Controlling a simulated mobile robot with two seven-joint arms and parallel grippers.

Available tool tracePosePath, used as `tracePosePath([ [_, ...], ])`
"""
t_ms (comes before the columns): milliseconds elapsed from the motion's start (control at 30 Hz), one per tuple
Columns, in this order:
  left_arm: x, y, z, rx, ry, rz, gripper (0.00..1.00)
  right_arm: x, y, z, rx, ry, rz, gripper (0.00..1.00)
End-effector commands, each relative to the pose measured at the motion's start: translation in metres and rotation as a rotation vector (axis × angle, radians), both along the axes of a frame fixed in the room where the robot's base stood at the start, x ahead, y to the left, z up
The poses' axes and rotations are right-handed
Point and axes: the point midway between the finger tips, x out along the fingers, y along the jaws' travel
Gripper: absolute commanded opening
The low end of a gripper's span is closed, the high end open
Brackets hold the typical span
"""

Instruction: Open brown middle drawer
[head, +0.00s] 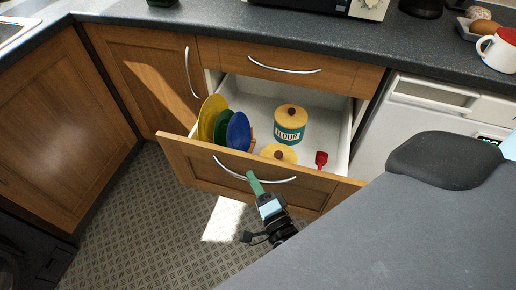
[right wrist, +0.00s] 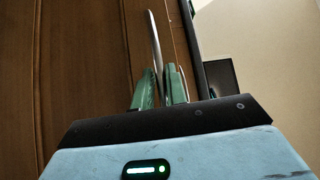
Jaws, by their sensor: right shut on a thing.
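The brown middle drawer (head: 190,158) stands pulled well out below the closed top drawer (head: 325,66) in the head view. Its curved metal handle (head: 225,171) runs across the drawer front. My right gripper (head: 254,181) is shut on this handle near its middle. In the right wrist view the green fingers (right wrist: 159,90) sit either side of the metal handle (right wrist: 154,38), against brown wood. Inside the drawer are yellow, green and blue plates (head: 238,131), a flour canister (head: 290,125), a second yellow lid (head: 279,153) and a red scoop (head: 321,159). My left gripper is not in view.
A dark worktop (head: 225,25) runs above the drawers. A brown cabinet door (head: 140,75) is closed at left. A white appliance (head: 405,125) stands to the right. Patterned floor (head: 130,210) is clear in front. A mug (head: 497,50) stands on the worktop at right.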

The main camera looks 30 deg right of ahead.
Motion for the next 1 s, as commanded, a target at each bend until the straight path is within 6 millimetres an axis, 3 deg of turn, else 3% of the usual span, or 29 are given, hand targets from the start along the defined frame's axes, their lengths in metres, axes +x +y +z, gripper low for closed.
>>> tracePosePath([
  [733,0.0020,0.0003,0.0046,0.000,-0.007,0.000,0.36,-0.0100,0.0115,-0.0003,-0.002,0.000,0.001,0.00],
  [767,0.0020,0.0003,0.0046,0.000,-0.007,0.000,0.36,-0.0100,0.0115,-0.0003,-0.002,0.000,0.001,0.15],
  [800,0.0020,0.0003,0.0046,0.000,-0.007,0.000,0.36,-0.0099,0.0115,-0.0003,-0.002,0.000,0.001,0.20],
  [900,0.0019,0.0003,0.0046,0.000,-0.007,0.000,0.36,-0.0099,0.0115,-0.0003,-0.001,0.000,0.001,0.34],
  [1000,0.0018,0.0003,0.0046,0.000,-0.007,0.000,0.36,-0.0098,0.0114,-0.0001,-0.001,0.000,0.001,0.36],
])
